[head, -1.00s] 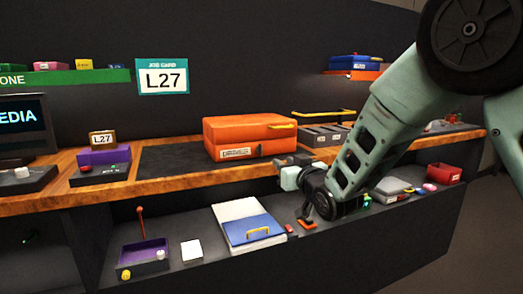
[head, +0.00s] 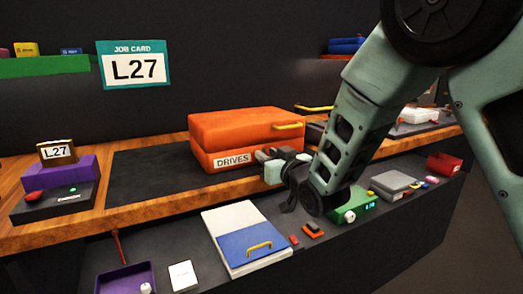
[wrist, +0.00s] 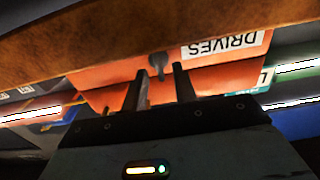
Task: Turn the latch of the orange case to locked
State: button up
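The orange case (head: 240,125) lies closed on a dark mat on the wooden counter. Its front carries a DRIVES label (head: 232,160), and a yellow handle (head: 289,126) is on its lid. My gripper (head: 261,160) is at the case's front, right of the label. In the wrist view the case (wrist: 110,82) and label (wrist: 222,45) appear upside down. A small dark latch (wrist: 157,64) shows on the front. My gripper's two fingers (wrist: 160,76) are apart, with the latch in line with the gap between them. Contact with the latch cannot be told. In the head view my gripper hides the latch.
The counter's wooden edge (head: 130,218) runs below the case; in the wrist view the edge (wrist: 90,32) is close to my fingers. A job card (head: 134,66) reads L27.

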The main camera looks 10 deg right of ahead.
jog(key=shift+w, duration=0.15)
grip_shut()
